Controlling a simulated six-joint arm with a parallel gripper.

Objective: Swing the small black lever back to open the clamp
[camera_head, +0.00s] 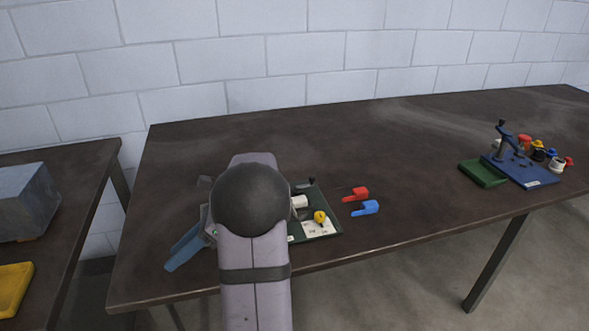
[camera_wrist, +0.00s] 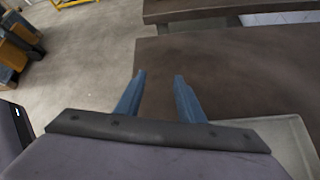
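My gripper (camera_wrist: 159,77) shows in the wrist view as two blue fingers set apart, with nothing between them. In the head view a blue finger (camera_head: 184,249) points down left over the near left part of the table. A green board (camera_head: 331,229) lies right of my arm, partly hidden by it. A small black lever (camera_head: 311,181) shows at the board's back edge. A blue fixture (camera_head: 533,176) at the far right carries an upright dark handle (camera_head: 502,128). Which of these belongs to the clamp is unclear. My gripper touches neither visible lever.
A red piece (camera_head: 359,193) and a blue piece (camera_head: 369,208) lie right of the board. A yellow part (camera_head: 320,216) sits on the board. A green block (camera_head: 483,173) lies by the blue fixture. The dark table (camera_head: 420,150) is clear between them.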

